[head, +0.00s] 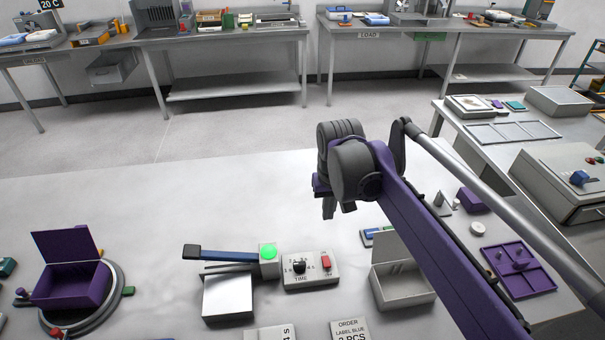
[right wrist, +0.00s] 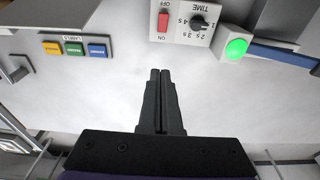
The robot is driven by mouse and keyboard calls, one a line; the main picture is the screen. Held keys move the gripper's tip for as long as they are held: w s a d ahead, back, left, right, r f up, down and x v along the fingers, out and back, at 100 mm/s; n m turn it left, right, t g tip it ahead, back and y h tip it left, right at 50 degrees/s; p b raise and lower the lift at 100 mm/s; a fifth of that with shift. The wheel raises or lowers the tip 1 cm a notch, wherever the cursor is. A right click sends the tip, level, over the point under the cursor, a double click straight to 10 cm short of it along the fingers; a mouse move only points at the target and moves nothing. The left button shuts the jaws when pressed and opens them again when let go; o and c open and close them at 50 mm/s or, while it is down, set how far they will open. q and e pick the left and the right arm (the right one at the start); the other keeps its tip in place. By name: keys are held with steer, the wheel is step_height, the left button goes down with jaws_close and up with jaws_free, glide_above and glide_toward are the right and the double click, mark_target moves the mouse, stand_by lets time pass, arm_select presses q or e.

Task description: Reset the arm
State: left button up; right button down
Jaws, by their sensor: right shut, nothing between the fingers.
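My right arm reaches in from the lower right in the head view, with purple links. My right gripper (head: 329,208) hangs over the far part of the table, apart from everything on it. In the right wrist view its two dark fingers (right wrist: 160,76) lie side by side, shut and empty, above bare table surface. My left gripper is not in view.
The table (head: 240,190) holds a timer box (head: 311,271) with knob and red switch, a green lamp (head: 268,252), a blue-armed device (head: 228,255), an open purple box (head: 72,287) on a round stand and a grey bin (head: 402,285). Label blocks (right wrist: 75,49) lie nearby.

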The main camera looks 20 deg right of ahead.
steer(key=s+a+f+n+t, duration=0.1)
steer(key=s+a+f, duration=0.1)
steer(key=s+f, duration=0.2)
steer(key=s+a+f+t, duration=0.1)
steer(key=s+a+f, duration=0.2)
steer(key=s, duration=0.4)
steer(key=s+a+f+n+t, duration=0.1)
steer(key=s+a+f+t, duration=0.1)
steer(key=s+f, duration=0.3)
steer(key=shift+s+a+n, duration=0.15)
steer(key=shift+s+n, duration=0.15)
steer(key=shift+s, duration=0.05)
